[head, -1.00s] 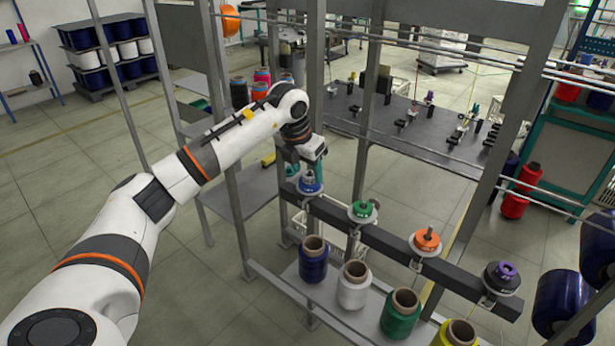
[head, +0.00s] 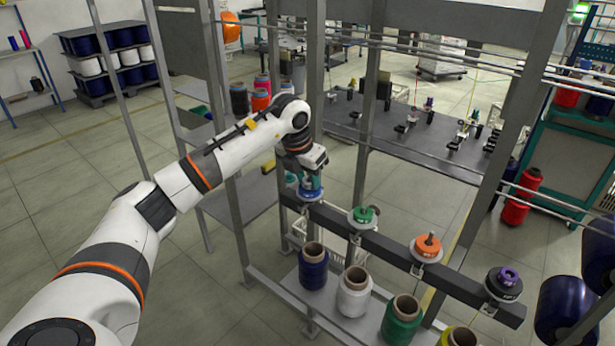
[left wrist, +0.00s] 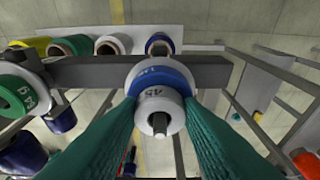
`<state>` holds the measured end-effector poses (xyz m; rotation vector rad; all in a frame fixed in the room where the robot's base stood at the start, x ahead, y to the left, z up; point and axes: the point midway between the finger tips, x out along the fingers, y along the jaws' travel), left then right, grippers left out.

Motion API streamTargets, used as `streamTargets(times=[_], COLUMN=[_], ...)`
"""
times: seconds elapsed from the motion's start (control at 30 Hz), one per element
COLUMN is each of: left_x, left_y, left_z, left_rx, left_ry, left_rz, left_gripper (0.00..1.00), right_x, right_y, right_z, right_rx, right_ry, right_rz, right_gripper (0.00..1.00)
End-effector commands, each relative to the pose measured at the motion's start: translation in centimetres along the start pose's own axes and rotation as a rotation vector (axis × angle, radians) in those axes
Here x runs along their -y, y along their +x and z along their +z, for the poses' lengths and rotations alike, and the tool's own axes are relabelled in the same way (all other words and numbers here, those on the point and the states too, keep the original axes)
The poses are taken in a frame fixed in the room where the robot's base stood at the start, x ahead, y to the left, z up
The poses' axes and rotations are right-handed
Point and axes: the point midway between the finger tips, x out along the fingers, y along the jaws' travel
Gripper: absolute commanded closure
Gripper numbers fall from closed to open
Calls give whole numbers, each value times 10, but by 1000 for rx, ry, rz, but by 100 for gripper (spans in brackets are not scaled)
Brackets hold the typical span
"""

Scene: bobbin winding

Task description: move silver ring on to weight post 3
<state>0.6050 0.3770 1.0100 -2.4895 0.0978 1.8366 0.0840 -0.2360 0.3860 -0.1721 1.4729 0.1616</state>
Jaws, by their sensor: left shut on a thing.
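A silver-white ring (left wrist: 158,108) marked with a number sits around a post tip above a wider blue ring (left wrist: 165,75) in the left wrist view. The teal fingers of my left gripper (left wrist: 165,122) are shut on the silver ring from both sides. In the head view my left gripper (head: 311,188) is down at the leftmost post and mostly hides its rings. Along the dark bar (head: 385,243) to the right are posts with a green ring (head: 362,214), an orange ring (head: 428,245) and a dark ring (head: 503,282) with a purple top. My right gripper is out of view.
Thread cones stand on a shelf below the bar: blue (head: 313,267), white (head: 354,293) and green (head: 401,320). Grey frame uprights (head: 366,130) and thin horizontal rods cross in front of a dark table (head: 410,145). Space above the bar to the right looks mostly clear.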

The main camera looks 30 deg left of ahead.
Motion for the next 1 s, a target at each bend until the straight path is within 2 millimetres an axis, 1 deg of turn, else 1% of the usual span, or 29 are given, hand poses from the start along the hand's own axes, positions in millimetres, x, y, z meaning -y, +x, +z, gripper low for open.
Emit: streamTargets(times=[0.7, 1.0], left_x=[0, 0], left_y=[-39, -41], left_z=[-12, -13], left_rx=[-1, 0], left_ry=[0, 0], left_rz=[0, 0], left_gripper=[100, 100], right_x=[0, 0], right_y=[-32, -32], right_z=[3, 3], right_rx=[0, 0], right_ry=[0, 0], right_rz=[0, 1], right_gripper=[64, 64])
